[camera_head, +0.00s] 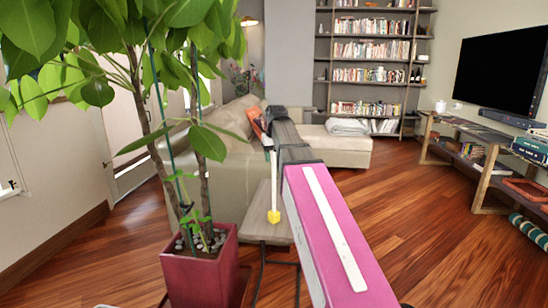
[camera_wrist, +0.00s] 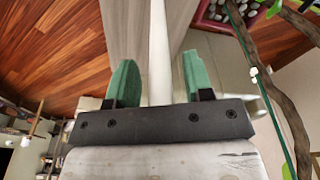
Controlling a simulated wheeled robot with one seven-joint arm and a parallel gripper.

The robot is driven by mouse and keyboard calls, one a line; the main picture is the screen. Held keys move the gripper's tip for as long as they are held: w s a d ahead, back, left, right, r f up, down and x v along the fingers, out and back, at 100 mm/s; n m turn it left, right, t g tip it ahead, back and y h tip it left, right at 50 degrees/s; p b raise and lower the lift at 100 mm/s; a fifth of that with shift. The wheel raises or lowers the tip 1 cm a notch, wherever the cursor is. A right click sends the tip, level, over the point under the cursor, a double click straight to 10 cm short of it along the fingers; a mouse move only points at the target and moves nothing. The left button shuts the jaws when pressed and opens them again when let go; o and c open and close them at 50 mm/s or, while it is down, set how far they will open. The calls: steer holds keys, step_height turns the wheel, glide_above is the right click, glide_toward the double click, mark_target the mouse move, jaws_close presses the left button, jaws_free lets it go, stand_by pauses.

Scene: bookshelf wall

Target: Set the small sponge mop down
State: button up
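The small sponge mop has a thin white handle and a yellow sponge head (camera_head: 273,216). It is upright, head down, over the small side table (camera_head: 262,229); the head appears at the tabletop, but I cannot tell whether it rests there. My gripper (camera_wrist: 158,75) has its green fingers apart, with the white handle (camera_wrist: 158,45) between them and a visible gap on each side. In the head view my gripper (camera_head: 268,145) is at the handle's upper end, partly hidden by my arm. The sponge head is out of the wrist view.
A potted plant (camera_head: 201,272) stands left of the table, its leaves hanging close by. A beige sofa (camera_head: 225,150) is behind. A low console (camera_head: 490,160) and a bookshelf (camera_head: 372,60) stand farther off. The wooden floor (camera_head: 415,225) to the right is clear.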

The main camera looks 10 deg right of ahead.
steer(key=shift+r, duration=0.1)
step_height(320, 180, up, 12)
steer(key=s, duration=0.2)
stand_by(0.6)
steer(key=shift+d, duration=0.1)
